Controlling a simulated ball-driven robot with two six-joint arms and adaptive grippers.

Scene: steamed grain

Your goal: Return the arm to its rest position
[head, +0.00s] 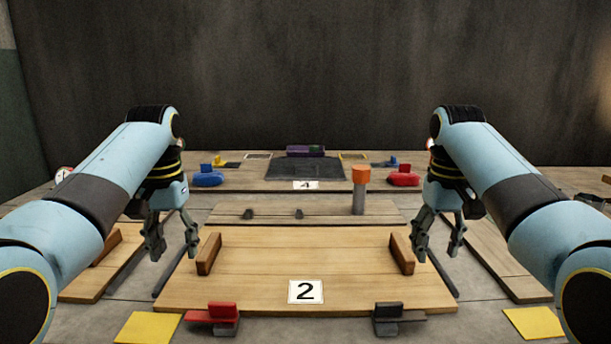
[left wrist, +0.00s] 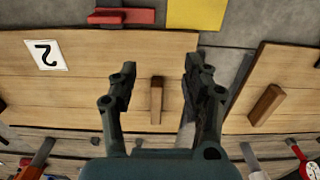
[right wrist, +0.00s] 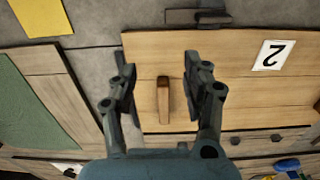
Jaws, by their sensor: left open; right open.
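My left gripper (head: 172,240) is open and empty above the left edge of the wooden board (head: 310,250) marked 2. In the left wrist view its fingers (left wrist: 160,88) stand apart, with the board's left wooden handle (left wrist: 156,100) seen below between them. My right gripper (head: 438,238) is open and empty above the board's right edge. In the right wrist view its fingers (right wrist: 158,85) stand apart, with the right wooden handle (right wrist: 163,100) between them in the picture. Neither gripper appears to touch a handle. Both arms reach forward from the sides.
A red block (head: 213,314) and a dark block (head: 397,316) lie at the board's front edge. Yellow mats (head: 147,328) and (head: 534,322) lie at the front corners. An orange-topped post (head: 360,190) stands behind the board. Blue (head: 208,179) and red (head: 403,179) pieces lie farther back.

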